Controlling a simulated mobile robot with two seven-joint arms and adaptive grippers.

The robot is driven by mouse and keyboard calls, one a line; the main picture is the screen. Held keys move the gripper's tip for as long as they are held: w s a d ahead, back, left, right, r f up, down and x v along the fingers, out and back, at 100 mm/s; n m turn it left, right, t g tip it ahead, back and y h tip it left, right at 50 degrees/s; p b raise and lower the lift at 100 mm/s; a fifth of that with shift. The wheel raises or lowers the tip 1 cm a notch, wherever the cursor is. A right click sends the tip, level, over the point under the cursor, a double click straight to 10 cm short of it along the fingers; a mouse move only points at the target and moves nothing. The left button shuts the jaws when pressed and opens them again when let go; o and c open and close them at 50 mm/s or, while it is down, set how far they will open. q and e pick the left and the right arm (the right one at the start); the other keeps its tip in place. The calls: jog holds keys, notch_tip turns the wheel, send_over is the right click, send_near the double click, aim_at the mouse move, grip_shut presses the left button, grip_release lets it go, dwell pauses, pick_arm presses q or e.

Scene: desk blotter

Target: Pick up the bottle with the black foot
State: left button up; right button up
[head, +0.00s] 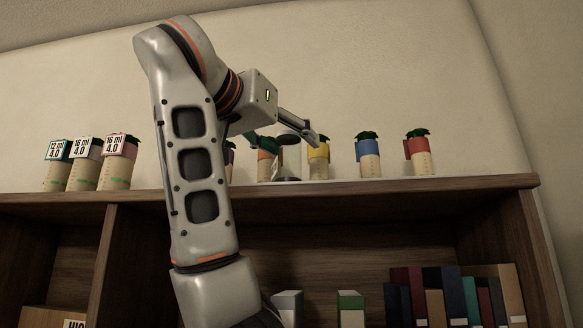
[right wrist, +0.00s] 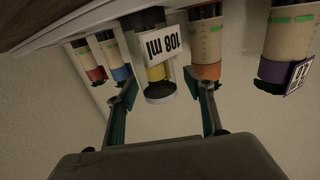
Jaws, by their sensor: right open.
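The bottle with the black foot (head: 285,178) stands on the shelf top in the row. It looks clear, with a dark round top and a white label, and is partly covered by my right gripper (head: 288,138). In the right wrist view, which is upside down, the bottle (right wrist: 160,93) shows its dark round end and a tilted "108 ml" label. My right gripper (right wrist: 165,88) is open, with one finger on each side of the bottle's top end and a gap to both. My left gripper is not in view.
An orange-banded bottle (right wrist: 205,71) and a yellow-banded bottle (head: 318,155) stand close by. Blue (head: 369,157) and red (head: 417,155) bottles stand farther right. Several labelled bottles (head: 88,160) stand at the left. The shelf top (head: 460,184) is free at its right end.

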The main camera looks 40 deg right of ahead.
jog(key=shift+s+a+r, duration=0.1)
jog(key=shift+a, duration=0.05)
jog(key=c, duration=1)
jog(key=shift+r, duration=4.9)
